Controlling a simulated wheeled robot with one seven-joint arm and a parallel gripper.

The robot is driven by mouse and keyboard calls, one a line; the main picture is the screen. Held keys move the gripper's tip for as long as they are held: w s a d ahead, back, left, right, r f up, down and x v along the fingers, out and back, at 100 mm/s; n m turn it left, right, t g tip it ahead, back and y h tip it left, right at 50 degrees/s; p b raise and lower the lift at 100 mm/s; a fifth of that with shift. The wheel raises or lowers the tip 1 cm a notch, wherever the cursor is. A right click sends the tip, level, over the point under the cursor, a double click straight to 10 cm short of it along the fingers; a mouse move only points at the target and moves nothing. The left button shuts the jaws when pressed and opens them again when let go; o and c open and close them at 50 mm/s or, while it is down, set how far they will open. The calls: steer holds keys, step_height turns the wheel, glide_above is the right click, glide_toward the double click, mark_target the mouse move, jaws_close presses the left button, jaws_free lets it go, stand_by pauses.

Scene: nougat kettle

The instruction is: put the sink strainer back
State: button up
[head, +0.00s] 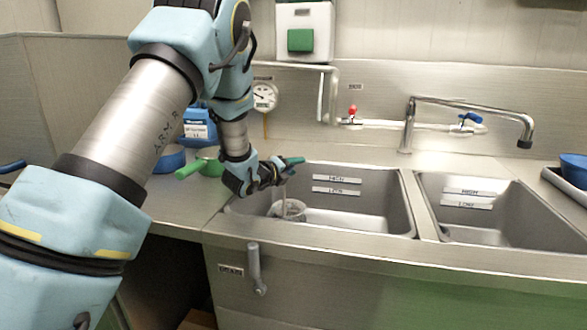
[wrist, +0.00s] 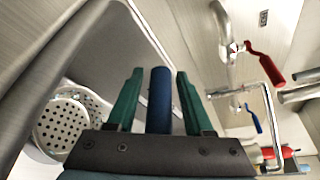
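The sink strainer (head: 293,209), a round metal piece, sits low in the left part of the left sink basin (head: 385,200). Its perforated face shows at the left edge of the wrist view (wrist: 62,130), partly cut off by my gripper's base. My gripper (head: 294,162) is over the back left of that basin, above the strainer and apart from it. In the wrist view its two green fingers (wrist: 160,85) stand wide apart. A dark blue cylinder (wrist: 160,100) shows between them with gaps on both sides; I cannot tell what it belongs to.
A second basin (head: 490,215) is on the right. A swivel tap (head: 460,107) and a red-handled valve (head: 352,110) are behind the basins. A green-handled pan (head: 210,165) and blue items (head: 170,158) stand left. A blue bowl (head: 573,170) is far right.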

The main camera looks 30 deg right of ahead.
steer(key=shift+o, duration=0.2)
steer(key=shift+r, duration=0.15)
steer(key=shift+a+r, duration=0.1)
steer(key=b+v, duration=0.2)
steer(key=v, duration=0.9)
steer(key=shift+s+a, duration=0.2)
steer(key=shift+a, duration=0.15)
steer(key=shift+r, duration=0.15)
